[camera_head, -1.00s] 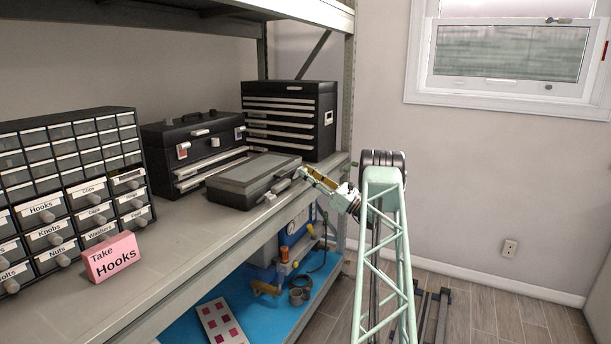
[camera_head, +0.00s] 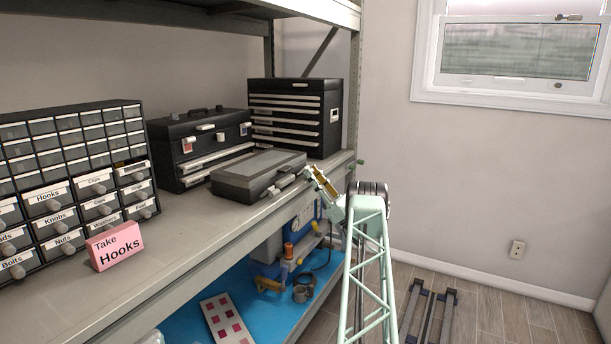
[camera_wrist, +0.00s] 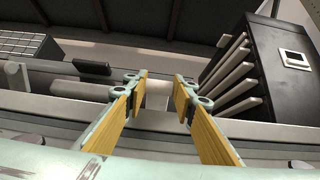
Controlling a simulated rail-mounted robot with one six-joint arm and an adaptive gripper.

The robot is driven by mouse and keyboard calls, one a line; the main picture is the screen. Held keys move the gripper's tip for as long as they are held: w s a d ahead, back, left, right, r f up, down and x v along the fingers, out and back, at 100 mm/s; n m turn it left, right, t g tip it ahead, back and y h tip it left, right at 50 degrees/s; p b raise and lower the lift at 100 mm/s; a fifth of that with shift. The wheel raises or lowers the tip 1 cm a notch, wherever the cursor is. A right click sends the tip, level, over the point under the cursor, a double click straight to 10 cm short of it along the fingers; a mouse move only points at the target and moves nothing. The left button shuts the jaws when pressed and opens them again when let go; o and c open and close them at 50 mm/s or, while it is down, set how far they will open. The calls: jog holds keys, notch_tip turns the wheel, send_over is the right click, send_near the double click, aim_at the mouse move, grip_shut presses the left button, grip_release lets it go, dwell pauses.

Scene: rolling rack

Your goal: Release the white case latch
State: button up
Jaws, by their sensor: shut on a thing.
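The flat black case with a grey lid (camera_head: 258,172) lies closed on the shelf near its front edge. Light latches show along its front side. My gripper (camera_head: 311,172) is at the case's right front corner. Contact is partly hidden by the fingertips, and the latch's exact angle cannot be told.
A black drawer chest (camera_head: 325,125) and a black toolbox (camera_head: 200,125) stand behind the case. A parts cabinet (camera_head: 70,170) and a pink "Take Hooks" sign (camera_head: 115,246) are at left. A shelf post (camera_head: 355,80) rises close to my gripper.

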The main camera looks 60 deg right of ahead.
dwell(0.4)
jog(key=o, duration=1.2)
jog(key=shift+c, duration=0.2)
jog(key=shift+r, duration=0.1)
notch_tip(320, 180, up, 10)
dwell(0.3)
jog(key=shift+w, duration=0.1)
